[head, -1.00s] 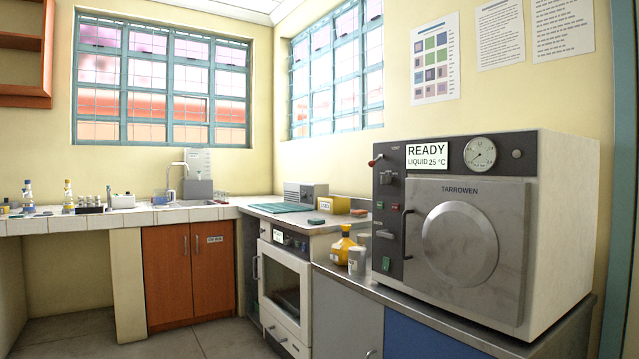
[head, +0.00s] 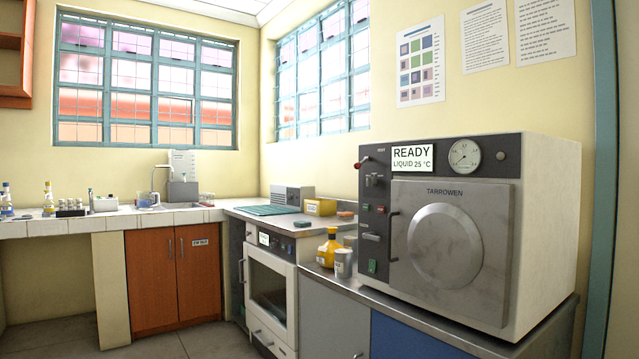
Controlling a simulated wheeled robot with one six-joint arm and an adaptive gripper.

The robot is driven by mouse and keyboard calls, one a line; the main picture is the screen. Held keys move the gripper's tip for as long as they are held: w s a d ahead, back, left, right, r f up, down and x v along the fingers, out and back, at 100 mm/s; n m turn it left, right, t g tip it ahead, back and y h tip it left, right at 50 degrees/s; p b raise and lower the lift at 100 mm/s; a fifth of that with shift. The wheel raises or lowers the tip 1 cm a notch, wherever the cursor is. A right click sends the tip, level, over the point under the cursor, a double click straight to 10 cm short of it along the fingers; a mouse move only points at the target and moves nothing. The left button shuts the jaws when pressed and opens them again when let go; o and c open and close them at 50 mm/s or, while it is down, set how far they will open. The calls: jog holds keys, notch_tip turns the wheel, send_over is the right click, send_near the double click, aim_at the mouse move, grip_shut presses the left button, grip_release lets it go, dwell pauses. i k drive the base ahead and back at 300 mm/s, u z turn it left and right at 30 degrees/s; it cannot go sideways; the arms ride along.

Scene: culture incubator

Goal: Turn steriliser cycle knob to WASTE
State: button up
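The steriliser (head: 540,220) is a large pale box with a dark front panel, marked TARROWEN, on the counter at the right. Its round-bossed door (head: 448,248) is shut. Its display (head: 412,158) reads READY, LIQUID 25 °C. A small knob (head: 374,180) sits on the panel's left strip below the display; its lettering is too small to read. A red-tipped lever (head: 363,161) is above it, and a dark door handle (head: 393,236) stands at the door's left edge. My gripper is not in view.
A yellow bottle (head: 329,248) and a grey cup (head: 343,263) stand on the counter (head: 360,291) just left of the steriliser. A white oven-like unit (head: 270,290) is further left. Floor (head: 70,335) shows at lower left.

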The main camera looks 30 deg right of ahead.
aim_at(370, 182)
jog(key=u, duration=0.05)
jog(key=i, duration=0.65)
jog(key=z, duration=0.7)
jog(key=i, duration=0.6)
jog(key=z, duration=0.6)
